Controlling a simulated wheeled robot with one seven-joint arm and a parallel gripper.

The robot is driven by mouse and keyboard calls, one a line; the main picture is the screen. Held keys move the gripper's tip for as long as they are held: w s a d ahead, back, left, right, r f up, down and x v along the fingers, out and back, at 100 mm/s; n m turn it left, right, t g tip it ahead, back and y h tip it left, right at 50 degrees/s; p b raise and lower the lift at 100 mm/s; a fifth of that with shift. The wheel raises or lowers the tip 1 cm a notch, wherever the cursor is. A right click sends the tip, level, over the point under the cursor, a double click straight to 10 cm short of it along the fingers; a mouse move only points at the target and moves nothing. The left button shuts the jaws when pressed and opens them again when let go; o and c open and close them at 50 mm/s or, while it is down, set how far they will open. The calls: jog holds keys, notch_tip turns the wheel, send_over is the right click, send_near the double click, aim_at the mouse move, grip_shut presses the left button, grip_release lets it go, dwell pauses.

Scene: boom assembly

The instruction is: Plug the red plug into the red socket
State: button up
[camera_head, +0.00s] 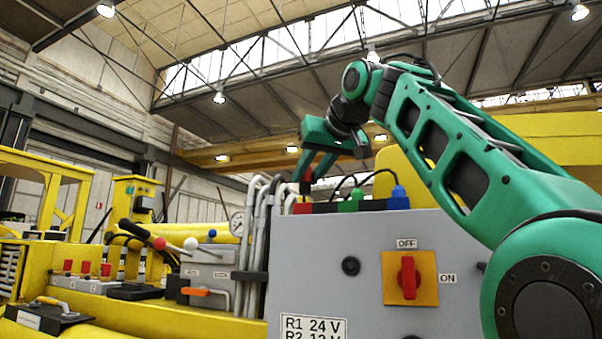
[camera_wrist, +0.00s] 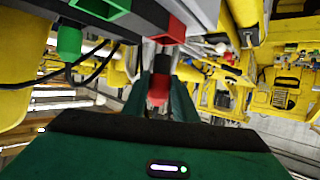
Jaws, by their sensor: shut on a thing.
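The red plug (camera_head: 307,174) is held between the two green fingers of my gripper (camera_head: 306,180). In the wrist view the red plug (camera_wrist: 158,90) has its dark end pointing towards the red socket (camera_wrist: 170,28). In the head view the red socket (camera_head: 302,208) is at the left end of the row on top of the grey control box (camera_head: 330,250). The plug is above the socket, and a small gap seems to separate them. My gripper (camera_wrist: 158,95) is shut on the plug, and the fingers partly hide it in the head view.
A green plug (camera_head: 357,194) and a blue plug (camera_head: 398,192) with black cables stand in the sockets to the right. Grey pipes (camera_head: 262,230) rise close on the left of the box. A red switch (camera_head: 408,278) is on its front.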

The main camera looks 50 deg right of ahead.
aim_at(309, 192)
jog(key=shift+f, duration=2.25)
jog(key=shift+f, duration=0.1)
jog(key=o, duration=1.1)
jog(key=shift+s, duration=0.1)
jog(key=v, duration=1)
jog(key=shift+s+a, duration=0.1)
jog(key=shift+s, duration=0.05)
